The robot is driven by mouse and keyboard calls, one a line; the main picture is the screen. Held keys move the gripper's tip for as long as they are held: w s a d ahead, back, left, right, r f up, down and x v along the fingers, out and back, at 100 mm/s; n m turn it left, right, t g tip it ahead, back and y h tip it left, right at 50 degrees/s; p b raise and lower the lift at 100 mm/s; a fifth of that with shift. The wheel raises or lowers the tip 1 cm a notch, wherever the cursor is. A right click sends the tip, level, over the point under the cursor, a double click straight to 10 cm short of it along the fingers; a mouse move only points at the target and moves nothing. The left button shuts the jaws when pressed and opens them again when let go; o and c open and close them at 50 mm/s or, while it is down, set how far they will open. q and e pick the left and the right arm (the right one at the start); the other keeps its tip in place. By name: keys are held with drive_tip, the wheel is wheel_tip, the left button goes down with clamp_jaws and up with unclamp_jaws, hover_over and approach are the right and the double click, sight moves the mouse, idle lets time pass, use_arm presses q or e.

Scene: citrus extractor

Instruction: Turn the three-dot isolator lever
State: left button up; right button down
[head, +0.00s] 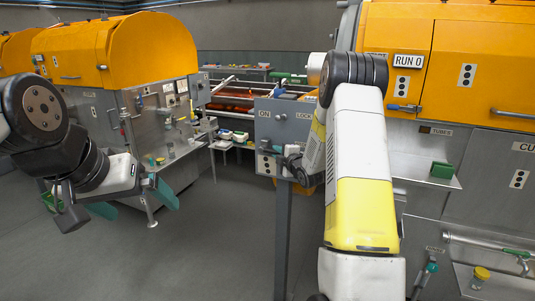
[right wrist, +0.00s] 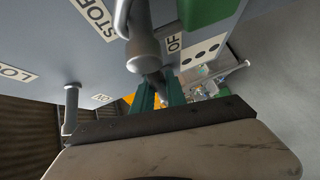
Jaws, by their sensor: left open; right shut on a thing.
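The isolator's grey box (head: 285,122) stands on a post in the head view, with ON and LOCK labels on its front. A three-dot label (right wrist: 203,52) sits on its panel next to an OFF label (right wrist: 174,43) in the right wrist view. The grey lever (right wrist: 143,45) comes down from the panel between the teal fingers of my right gripper (right wrist: 160,92), which is shut on it. My right arm partly hides the box in the head view, and the right fingers are hard to make out there. My left gripper (head: 133,203) is open and empty, away from the box.
A grey peg (right wrist: 71,108) sticks out of the panel beside the lever. A green block (right wrist: 207,10) is close to the OFF label. Orange-hooded machines stand at left (head: 118,50) and right (head: 460,55). The grey floor (head: 190,255) between them is clear.

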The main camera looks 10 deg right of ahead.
idle(0.3)
drive_tip(key=shift+w+a+r+n+g+h, duration=0.15)
drive_tip(key=shift+r+n+g+h, duration=0.2)
drive_tip(key=shift+r+n+g, duration=0.25)
drive_tip(key=shift+s+a+r+n+g+h, duration=0.1)
drive_tip(key=shift+r+n+g+h, duration=0.25)
drive_tip(key=shift+r+n+g, duration=0.25)
drive_tip(key=shift+w+a+r+n+g+h, duration=0.25)
drive_tip(key=shift+a+r+n+g+h, duration=0.1)
drive_tip(key=shift+r+n+g+h, duration=0.35)
drive_tip(key=shift+w+a+r+n+g+h, duration=0.25)
drive_tip(key=shift+r+n+g+h, duration=0.15)
drive_tip(key=shift+g+h, duration=0.1)
drive_tip(key=shift+w+a+r+n+g+h, duration=0.25)
drive_tip(key=shift+r+n+g+h, duration=0.1)
drive_tip(key=shift+g+h, duration=0.15)
drive_tip(key=shift+w+a+r+n+g+h, duration=0.25)
drive_tip(key=shift+a+n+g+h, duration=0.1)
drive_tip(key=shift+g+h, duration=0.2)
drive_tip(key=shift+w+a+r+n+g+h, duration=0.25)
drive_tip(key=shift+a+n+g+h, duration=0.1)
drive_tip(key=shift+g+h, duration=0.15)
drive_tip(key=shift+w+a+r+n+g+h, duration=0.1)
drive_tip(key=shift+w+a+n+g+h, duration=0.2)
drive_tip(key=shift+a+n+g+h, duration=0.35)
drive_tip(key=shift+w+a+r+n+g+h, duration=0.1)
drive_tip(key=shift+w+a+n+g+h, duration=0.15)
drive_tip(key=shift+h, duration=0.55)
drive_tip(key=shift+a+f, duration=0.1)
